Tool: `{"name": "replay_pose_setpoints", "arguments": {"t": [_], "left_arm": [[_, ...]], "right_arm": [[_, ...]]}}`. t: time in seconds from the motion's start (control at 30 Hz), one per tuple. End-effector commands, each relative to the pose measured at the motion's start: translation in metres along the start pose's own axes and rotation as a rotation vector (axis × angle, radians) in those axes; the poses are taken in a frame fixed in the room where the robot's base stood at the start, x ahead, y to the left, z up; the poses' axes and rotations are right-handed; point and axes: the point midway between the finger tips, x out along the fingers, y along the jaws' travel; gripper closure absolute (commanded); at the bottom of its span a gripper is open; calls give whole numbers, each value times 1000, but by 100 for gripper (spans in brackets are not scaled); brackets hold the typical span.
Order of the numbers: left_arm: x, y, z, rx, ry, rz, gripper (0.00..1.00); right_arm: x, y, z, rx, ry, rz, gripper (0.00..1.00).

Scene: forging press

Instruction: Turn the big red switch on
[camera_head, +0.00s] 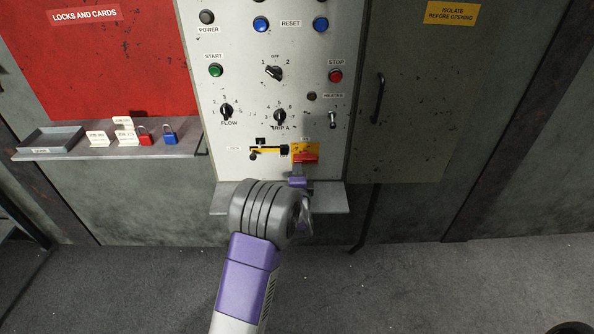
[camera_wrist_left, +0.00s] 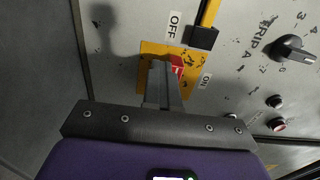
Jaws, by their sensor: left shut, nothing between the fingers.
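The big red switch (camera_head: 307,157) is a red handle on a yellow plate (camera_head: 298,147), low on the grey control panel. In the left wrist view the red handle (camera_wrist_left: 178,65) is partly hidden behind my fingers, on the yellow plate (camera_wrist_left: 150,54). An OFF label (camera_wrist_left: 173,25) and an ON label (camera_wrist_left: 206,82) sit at two sides of the plate. My left gripper (camera_head: 298,170) is shut and empty, its tips at the lower edge of the switch. In the wrist view the fingers (camera_wrist_left: 162,70) overlap the handle; I cannot tell whether they touch it. The handle's exact angle is unclear.
A yellow sliding bar (camera_head: 266,151) lies just left of the switch. Knobs and a toggle (camera_head: 332,119) sit above. A ledge (camera_head: 330,197) juts out below the panel. A shelf (camera_head: 110,150) with padlocks, cards and a tray is at left.

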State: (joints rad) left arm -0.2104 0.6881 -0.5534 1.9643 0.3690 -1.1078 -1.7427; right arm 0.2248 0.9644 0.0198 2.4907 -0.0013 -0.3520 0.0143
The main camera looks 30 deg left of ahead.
Motion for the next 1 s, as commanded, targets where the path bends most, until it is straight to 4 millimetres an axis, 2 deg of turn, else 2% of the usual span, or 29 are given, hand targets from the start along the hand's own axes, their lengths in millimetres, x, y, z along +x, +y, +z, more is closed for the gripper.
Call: {"name": "replay_pose_setpoints", "arguments": {"t": [0.2, 1.0], "left_arm": [[1, -8, -1, -4, 0, -14, 100], [0, -15, -6, -3, 8, -11, 100]], "right_arm": [[-3, -1, 0, 0, 0, 0, 31], [-10, -4, 0, 0, 0, 0, 31]]}}
